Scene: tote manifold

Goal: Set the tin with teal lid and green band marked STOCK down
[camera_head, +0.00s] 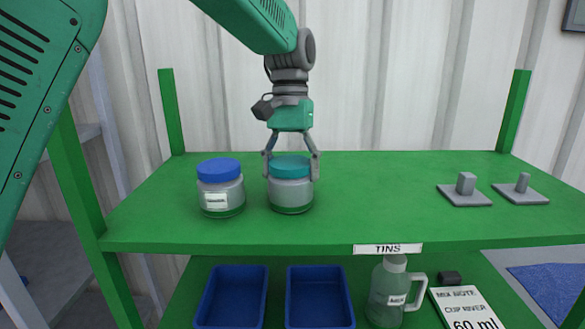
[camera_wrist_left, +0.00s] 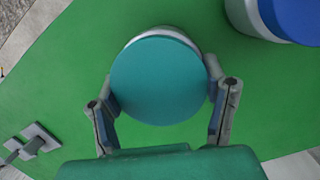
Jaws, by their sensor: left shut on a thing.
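The tin with the teal lid (camera_head: 290,190) is at the middle-left of the green upper shelf, upright, with a green band near its base. Its label is not visible from here. My left gripper (camera_head: 291,165) comes down from above and is shut on the tin, one finger on each side of the lid. In the left wrist view the round teal lid (camera_wrist_left: 158,80) sits between the two fingers (camera_wrist_left: 162,108). The tin's base appears at or very close to the shelf surface; I cannot tell whether it touches. My right gripper is not in view.
A blue-lidded jar (camera_head: 221,187) stands close on the left. Two grey plates with pegs (camera_head: 465,190) (camera_head: 520,189) are at the right. The green shelf (camera_head: 390,190) is clear between. Below are blue bins (camera_head: 232,297), a jug (camera_head: 388,292) and a 60 ml sign (camera_head: 468,309).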

